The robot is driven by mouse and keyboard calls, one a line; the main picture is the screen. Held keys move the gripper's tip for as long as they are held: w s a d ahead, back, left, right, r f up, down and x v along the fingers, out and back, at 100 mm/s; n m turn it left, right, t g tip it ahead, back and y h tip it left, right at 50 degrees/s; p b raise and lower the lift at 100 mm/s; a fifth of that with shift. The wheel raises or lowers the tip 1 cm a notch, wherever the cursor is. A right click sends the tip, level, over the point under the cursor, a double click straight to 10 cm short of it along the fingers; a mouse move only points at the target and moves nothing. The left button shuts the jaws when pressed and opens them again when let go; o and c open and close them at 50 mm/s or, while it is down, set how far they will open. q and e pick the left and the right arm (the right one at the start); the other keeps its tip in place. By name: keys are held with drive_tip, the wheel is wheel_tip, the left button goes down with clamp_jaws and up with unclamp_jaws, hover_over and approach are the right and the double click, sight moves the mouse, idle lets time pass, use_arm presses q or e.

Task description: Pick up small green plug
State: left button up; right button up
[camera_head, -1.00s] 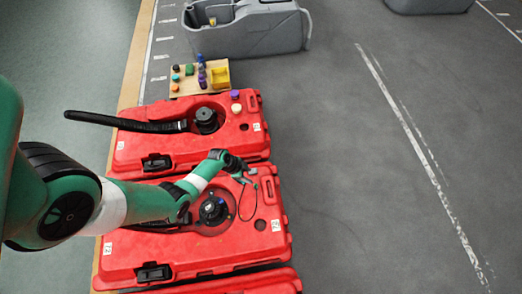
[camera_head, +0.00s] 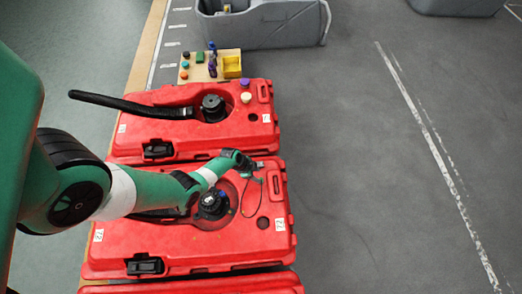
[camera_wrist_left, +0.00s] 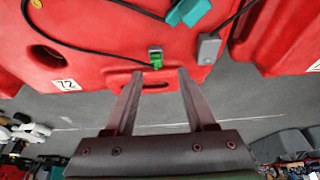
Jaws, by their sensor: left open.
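The small green plug (camera_wrist_left: 156,64) shows in the left wrist view, with a grey end, against the near red tank (camera_wrist_left: 100,60) beside its handle slot. The near red tank also shows in the head view (camera_head: 120,245). My left gripper (camera_wrist_left: 160,73) is open, its two fingertips pointing at the plug, one toward each side. Nothing is between the fingers. I cannot tell the remaining gap in depth. In the head view my left gripper (camera_head: 256,164) is small, over the right end of this tank; the plug is hard to make out there. My right gripper is not in view.
A black cable (camera_wrist_left: 90,48) runs on the tank to the plug. A grey box (camera_wrist_left: 208,48) and a teal piece (camera_wrist_left: 190,11) are close by. Behind are another red tank (camera_head: 135,135), a tray of coloured caps (camera_head: 222,76) and a grey tank (camera_head: 280,25). Floor at right is clear.

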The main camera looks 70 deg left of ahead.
sight(261, 179)
use_arm(q)
drive_tip(key=x, duration=0.1)
drive_tip(key=b+x, duration=0.2)
drive_tip(key=x, duration=0.1)
drive_tip(key=shift+s+d+f, duration=0.1)
drive_tip(key=shift+s+d, duration=0.15)
drive_tip(key=shift+s, duration=0.05)
drive_tip(key=shift+w+f+b, duration=0.2)
drive_tip(key=shift+b, duration=0.25)
drive_tip(key=shift+r, duration=0.2)
clamp_jaws()
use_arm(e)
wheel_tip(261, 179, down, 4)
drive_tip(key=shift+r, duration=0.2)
